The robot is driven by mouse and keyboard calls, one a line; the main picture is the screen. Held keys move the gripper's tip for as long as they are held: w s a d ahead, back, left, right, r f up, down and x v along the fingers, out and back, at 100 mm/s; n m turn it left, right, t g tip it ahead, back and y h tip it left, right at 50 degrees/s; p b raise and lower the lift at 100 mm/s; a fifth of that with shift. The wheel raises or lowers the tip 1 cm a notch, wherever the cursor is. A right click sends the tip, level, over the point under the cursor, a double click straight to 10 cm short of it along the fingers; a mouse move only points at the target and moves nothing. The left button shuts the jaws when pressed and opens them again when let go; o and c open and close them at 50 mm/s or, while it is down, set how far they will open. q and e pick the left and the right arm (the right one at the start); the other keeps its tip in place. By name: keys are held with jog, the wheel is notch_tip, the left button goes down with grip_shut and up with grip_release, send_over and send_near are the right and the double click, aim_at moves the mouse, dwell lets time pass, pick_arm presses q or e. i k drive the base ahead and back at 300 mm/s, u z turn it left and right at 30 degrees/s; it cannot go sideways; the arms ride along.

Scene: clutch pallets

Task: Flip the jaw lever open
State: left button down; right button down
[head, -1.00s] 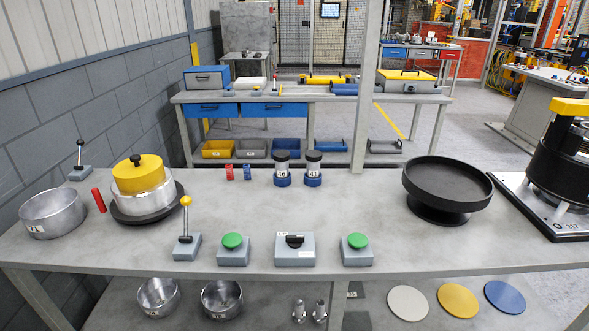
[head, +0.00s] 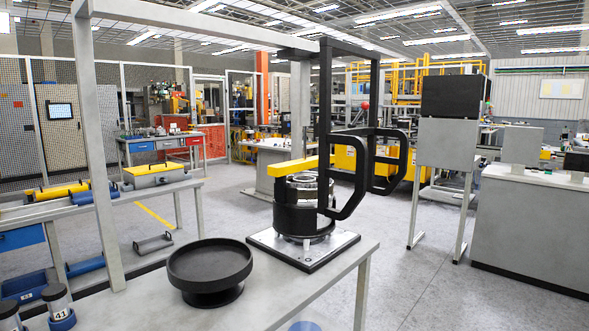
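No jaw lever that I can identify shows in the current head view. The part of the workbench (head: 300,292) in view is its right end. On it a black round machine (head: 303,221) with a yellow arm (head: 297,166) on top stands on a metal base plate (head: 262,240). A black frame with looped handles (head: 352,205) hangs at its right side and partly covers it; I cannot tell whether they touch. Neither of my grippers is in view.
A black round dish on a foot (head: 210,265) stands on the bench, left of the machine. A grey post (head: 101,190) rises beside the bench. Numbered jars in blue holders (head: 58,305) sit at the lower left.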

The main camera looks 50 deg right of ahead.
aim_at(366, 106)
jog(key=z, duration=2.1)
jog(key=i, duration=0.65)
jog(key=z, duration=0.5)
jog(key=i, duration=1)
jog(key=u, duration=1.05)
jog(key=i, duration=0.4)
jog(key=u, duration=0.35)
